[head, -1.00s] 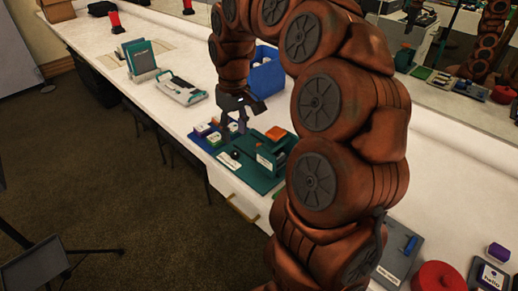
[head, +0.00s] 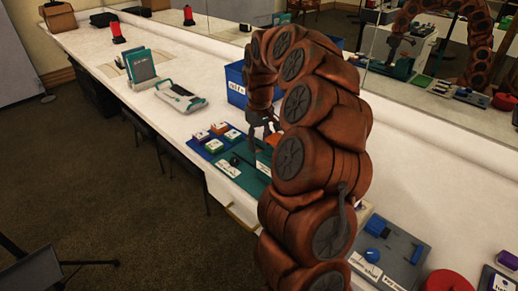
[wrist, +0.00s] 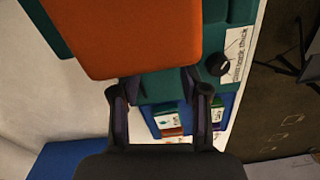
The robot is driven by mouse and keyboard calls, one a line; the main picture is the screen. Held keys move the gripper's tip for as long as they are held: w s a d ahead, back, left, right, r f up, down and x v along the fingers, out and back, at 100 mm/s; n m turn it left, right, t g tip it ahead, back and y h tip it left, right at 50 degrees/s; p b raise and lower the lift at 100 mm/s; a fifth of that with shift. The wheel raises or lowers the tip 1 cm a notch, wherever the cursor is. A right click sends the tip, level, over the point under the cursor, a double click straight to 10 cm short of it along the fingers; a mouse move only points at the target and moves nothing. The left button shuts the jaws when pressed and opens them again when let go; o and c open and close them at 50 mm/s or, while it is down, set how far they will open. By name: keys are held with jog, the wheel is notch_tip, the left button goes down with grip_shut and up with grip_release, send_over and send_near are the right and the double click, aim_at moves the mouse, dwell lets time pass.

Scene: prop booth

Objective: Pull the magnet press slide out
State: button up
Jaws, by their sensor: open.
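The magnet press is a teal device on the counter. In the head view its teal base (head: 251,181) shows, with a black knob (head: 235,160), but my arm hides most of its body. In the wrist view a large orange block (wrist: 130,40) fills the top, with the teal body (wrist: 160,88) behind it. The black knob (wrist: 218,64) is right of the block, by a white label. My gripper (wrist: 161,84) is open, its two fingers at the orange block's lower edge; I cannot tell whether they touch. In the head view the gripper (head: 262,125) is partly hidden by my arm.
A blue mat (head: 194,147) with several small coloured blocks lies left of the press. A blue bin (head: 237,85) stands behind. A grey-white device (head: 182,95) lies farther left. A grey board with blue parts (head: 377,226) and a red round thing (head: 448,283) are at right.

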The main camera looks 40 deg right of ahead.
jog(key=shift+a+f, duration=0.1)
jog(key=shift+f, duration=1.45)
grip_shut()
